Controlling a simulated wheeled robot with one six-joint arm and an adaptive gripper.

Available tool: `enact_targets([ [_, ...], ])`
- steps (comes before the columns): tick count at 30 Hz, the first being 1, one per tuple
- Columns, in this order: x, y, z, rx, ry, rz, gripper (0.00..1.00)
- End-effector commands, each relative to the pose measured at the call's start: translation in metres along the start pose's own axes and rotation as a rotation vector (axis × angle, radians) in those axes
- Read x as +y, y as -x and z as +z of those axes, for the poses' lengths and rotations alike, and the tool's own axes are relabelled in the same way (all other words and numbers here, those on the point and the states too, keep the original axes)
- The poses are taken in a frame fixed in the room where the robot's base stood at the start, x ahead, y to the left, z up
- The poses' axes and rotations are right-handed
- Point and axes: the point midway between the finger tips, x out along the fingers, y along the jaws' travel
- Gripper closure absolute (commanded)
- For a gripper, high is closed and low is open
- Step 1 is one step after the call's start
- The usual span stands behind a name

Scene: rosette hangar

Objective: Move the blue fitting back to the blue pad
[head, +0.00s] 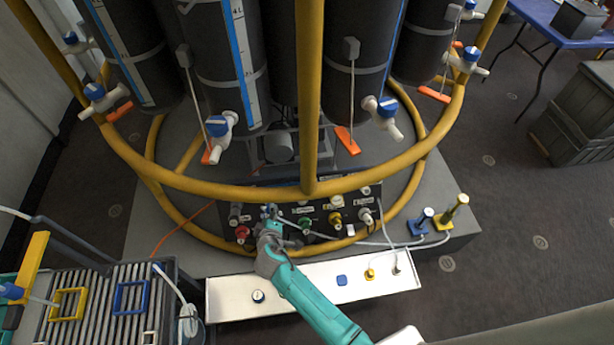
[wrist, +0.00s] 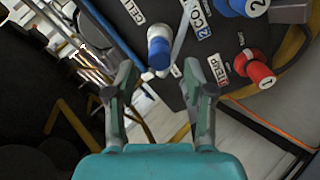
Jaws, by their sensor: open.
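The blue fitting, a white cylinder with a blue end (wrist: 158,50), stands on the dark panel beside the CELL label in the wrist view. My gripper (wrist: 162,78) is open, with one finger on each side of the line toward the fitting. The fitting lies just beyond the fingertips; I cannot tell whether they touch it. In the head view my gripper (head: 268,213) is at the left part of the panel and mostly hides that spot.
The panel (head: 320,234) carries red, green, yellow and white fittings and thin cables. A yellow rail (head: 230,187) curves above it. The tray (head: 315,273) also holds a dark-topped white piece (head: 258,296) and a yellow fitting (head: 370,274). A pale cable (wrist: 181,35) passes close beside the blue fitting.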

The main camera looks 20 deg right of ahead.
Motion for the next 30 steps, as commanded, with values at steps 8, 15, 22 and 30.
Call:
enact_targets([
  [8, 0.001, -0.032, 0.000, -0.002, -0.001, 0.000, 0.47],
  [15, 0.000, -0.044, 0.000, -0.001, 0.000, 0.000, 0.47],
  [22, 0.000, -0.045, 0.000, -0.001, 0.000, 0.000, 0.47],
  [30, 0.000, -0.045, 0.000, -0.001, 0.000, 0.000, 0.47],
])
